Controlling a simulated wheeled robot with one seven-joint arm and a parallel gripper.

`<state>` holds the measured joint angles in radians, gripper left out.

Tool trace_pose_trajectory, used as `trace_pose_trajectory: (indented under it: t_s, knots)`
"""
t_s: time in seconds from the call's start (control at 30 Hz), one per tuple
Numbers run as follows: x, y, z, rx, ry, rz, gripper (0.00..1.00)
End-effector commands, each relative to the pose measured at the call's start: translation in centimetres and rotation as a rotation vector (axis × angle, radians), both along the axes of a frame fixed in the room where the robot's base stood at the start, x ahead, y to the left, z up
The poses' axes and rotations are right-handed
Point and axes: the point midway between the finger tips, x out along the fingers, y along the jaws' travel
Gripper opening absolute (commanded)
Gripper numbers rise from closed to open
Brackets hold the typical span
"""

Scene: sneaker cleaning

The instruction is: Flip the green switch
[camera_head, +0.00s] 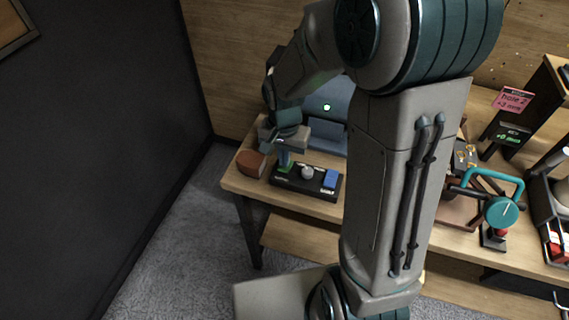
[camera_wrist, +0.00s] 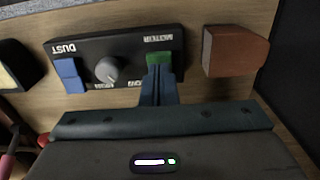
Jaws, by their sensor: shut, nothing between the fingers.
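The green switch (camera_wrist: 158,59) sits at one end of a black control box, under the label "MOTEUR" in the wrist view. In the head view the green switch (camera_head: 285,168) is at the box's left end, partly covered by my gripper. My gripper (camera_wrist: 160,72) is shut and empty, its fingertips at the edge of the green switch. They look to touch it or be very close; I cannot tell which. The box (camera_wrist: 125,44) also carries a grey round knob (camera_wrist: 107,70) and a blue switch (camera_wrist: 69,75) at its other end, by the label "DUST".
A reddish-brown block (camera_wrist: 235,51) stands beside the green end of the box. The box lies on a wooden workbench (camera_head: 235,182), near its left corner. A teal-handled tool (camera_head: 497,205) and a pink note (camera_head: 512,100) are farther right. A dark wall (camera_head: 90,120) is on the left.

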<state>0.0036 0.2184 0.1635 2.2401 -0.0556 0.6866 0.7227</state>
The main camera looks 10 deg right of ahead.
Motion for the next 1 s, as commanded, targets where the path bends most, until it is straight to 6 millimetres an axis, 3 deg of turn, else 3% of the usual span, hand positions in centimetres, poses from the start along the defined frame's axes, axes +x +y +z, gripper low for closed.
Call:
trace_pose_trajectory:
  t_s: [1.0]
  knots:
    - [0.0, 0.0, -1.1, 0.000, 0.000, 0.000, 0.00]
